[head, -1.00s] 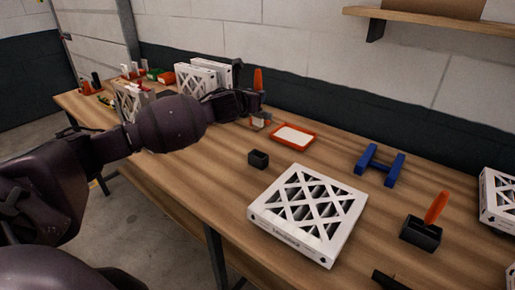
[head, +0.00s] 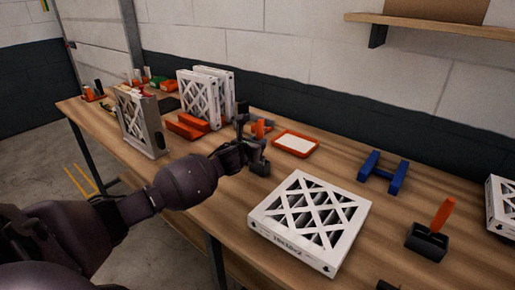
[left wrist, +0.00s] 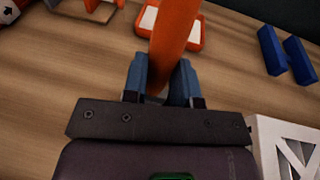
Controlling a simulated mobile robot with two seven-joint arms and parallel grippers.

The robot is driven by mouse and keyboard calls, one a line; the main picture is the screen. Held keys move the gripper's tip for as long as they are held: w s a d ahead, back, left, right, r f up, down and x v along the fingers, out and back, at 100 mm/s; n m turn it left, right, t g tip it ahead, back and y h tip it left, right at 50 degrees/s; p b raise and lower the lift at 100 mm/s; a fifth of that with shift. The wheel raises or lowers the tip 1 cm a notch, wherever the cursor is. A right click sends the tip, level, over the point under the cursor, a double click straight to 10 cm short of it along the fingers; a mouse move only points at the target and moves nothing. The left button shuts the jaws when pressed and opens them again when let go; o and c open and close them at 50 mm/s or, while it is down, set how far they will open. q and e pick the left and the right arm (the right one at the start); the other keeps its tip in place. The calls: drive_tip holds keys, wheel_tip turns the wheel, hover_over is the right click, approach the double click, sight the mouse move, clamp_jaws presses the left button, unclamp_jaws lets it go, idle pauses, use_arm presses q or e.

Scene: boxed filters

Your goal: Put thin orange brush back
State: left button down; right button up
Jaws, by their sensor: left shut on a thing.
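The thin orange brush (left wrist: 172,35) is between the two fingers of my left gripper (left wrist: 160,80), which is shut on it in the left wrist view. In the head view my left gripper (head: 252,152) is low over the table, by a small black holder (head: 261,168). The gripper partly hides this holder, and I cannot tell whether the brush's lower end is inside it. Another orange brush (head: 442,213) stands tilted in a larger black holder (head: 427,242) at the right. My right gripper is not in view.
A white boxed filter (head: 310,220) lies just right of my left gripper. Behind are an orange-rimmed tray (head: 296,144) and a blue stand (head: 383,172). Bare tabletop lies between the tray and blue stand.

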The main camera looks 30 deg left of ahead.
use_arm(q)
drive_tip(key=shift+f, duration=0.6)
drive_tip(key=shift+f, duration=0.2)
drive_tip(key=c, duration=0.9)
unclamp_jaws()
drive_tip(key=shift+r, duration=0.2)
drive_tip(key=a+v, duration=0.1)
drive_tip(key=v, duration=1.1)
drive_tip(key=shift+d+p, duration=0.4)
drive_tip(key=shift+d, duration=0.1)
